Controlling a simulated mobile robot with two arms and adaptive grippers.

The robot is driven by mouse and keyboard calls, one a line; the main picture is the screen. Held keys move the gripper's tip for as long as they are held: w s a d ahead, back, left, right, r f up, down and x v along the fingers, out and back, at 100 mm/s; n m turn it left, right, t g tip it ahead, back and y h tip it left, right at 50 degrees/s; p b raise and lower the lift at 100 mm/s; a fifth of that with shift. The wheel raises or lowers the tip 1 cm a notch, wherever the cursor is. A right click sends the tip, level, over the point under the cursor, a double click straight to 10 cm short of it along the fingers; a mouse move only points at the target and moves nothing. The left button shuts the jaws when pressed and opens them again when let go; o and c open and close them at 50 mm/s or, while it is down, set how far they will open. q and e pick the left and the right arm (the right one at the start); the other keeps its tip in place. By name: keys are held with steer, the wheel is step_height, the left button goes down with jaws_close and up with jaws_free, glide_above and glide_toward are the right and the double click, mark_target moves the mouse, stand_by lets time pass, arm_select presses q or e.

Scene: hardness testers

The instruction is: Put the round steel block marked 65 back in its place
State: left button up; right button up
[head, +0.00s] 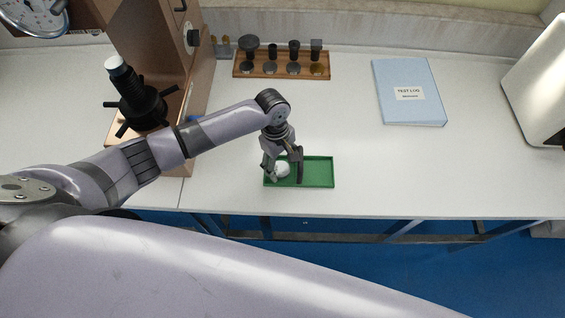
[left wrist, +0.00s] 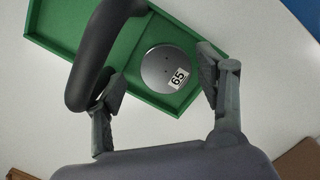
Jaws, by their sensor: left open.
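The round steel block marked 65 (left wrist: 168,69) lies flat in the green tray (left wrist: 66,14), in the compartment at the tray's right end in the left wrist view. The label 65 faces up. In the head view the block (head: 282,170) sits at the left end of the green tray (head: 318,172). My left gripper (head: 284,178) is open above the tray, with its fingers on either side of the block and not closed on it. In the left wrist view the block shows between and beyond the fingers (left wrist: 158,90). My right gripper is not in view.
A wooden rack (head: 282,74) with several dark parts and discs stands at the back. A hardness tester (head: 158,60) stands at the left. A blue test log (head: 408,92) lies at the right, near a white machine (head: 540,85). The table between is clear.

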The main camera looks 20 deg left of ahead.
mark_target(278, 163)
arm_select(q)
step_height(278, 163, up, 11)
steer(key=w+a, duration=0.1)
steer(key=shift+a+r+b, duration=0.2)
steer(key=shift+a+b, duration=0.05)
steer(key=shift+b, duration=0.1)
stand_by(0.4)
